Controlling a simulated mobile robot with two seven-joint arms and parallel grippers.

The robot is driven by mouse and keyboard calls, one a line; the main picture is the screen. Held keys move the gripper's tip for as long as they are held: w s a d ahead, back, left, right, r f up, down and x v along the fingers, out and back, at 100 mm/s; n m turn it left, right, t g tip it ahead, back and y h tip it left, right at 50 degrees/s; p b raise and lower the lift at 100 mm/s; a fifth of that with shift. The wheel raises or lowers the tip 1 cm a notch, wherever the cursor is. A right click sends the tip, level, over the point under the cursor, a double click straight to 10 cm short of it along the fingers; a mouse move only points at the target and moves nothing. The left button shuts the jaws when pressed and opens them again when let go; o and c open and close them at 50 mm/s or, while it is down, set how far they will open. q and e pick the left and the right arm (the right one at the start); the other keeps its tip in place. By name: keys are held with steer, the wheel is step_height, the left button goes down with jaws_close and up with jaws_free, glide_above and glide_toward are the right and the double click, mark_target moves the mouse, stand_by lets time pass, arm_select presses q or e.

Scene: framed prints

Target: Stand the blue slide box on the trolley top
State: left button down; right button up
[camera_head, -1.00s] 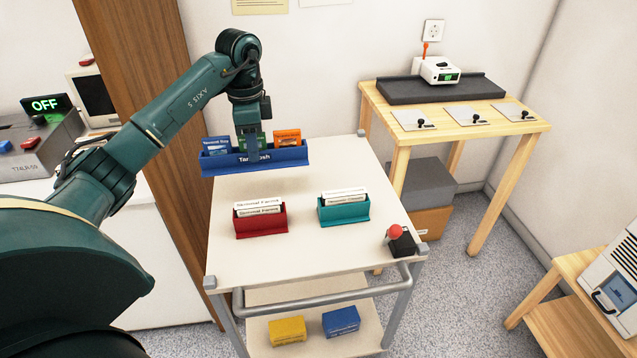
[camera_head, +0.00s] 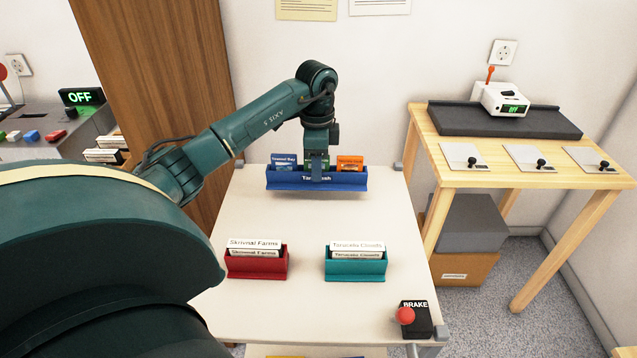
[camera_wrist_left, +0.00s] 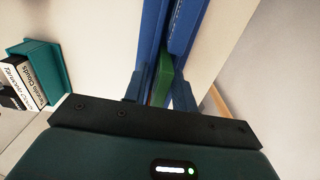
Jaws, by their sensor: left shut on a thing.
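My left gripper (camera_head: 317,180) is shut on the long blue box (camera_head: 345,180) at the far side of the trolley top. The box is level and holds blue, green and orange packets; a finger hides part of its white label. A shadow lies on the top below it; I cannot tell whether its base touches. The left wrist view shows the blue box (camera_wrist_left: 151,35) between the fingers, with a green packet. The pale trolley top (camera_head: 300,222) also bears a red box (camera_head: 258,267) and a teal box (camera_head: 355,270), both with white cards. My right gripper is out of view.
A black brake block with a red knob (camera_head: 405,316) sits at the trolley's near right corner. A wooden table (camera_head: 430,160) with a white device (camera_head: 503,101) stands right. A brown cabinet side (camera_head: 165,70) is left. The trolley's middle is clear.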

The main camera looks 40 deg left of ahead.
arm_select(q)
steer(key=shift+f, duration=2.05)
steer(key=shift+f, duration=0.2)
steer(key=c, duration=1.1)
jaws_free()
step_height(320, 180, up, 12)
steer(key=shift+r+p, duration=0.2)
steer(key=shift+p, duration=0.15)
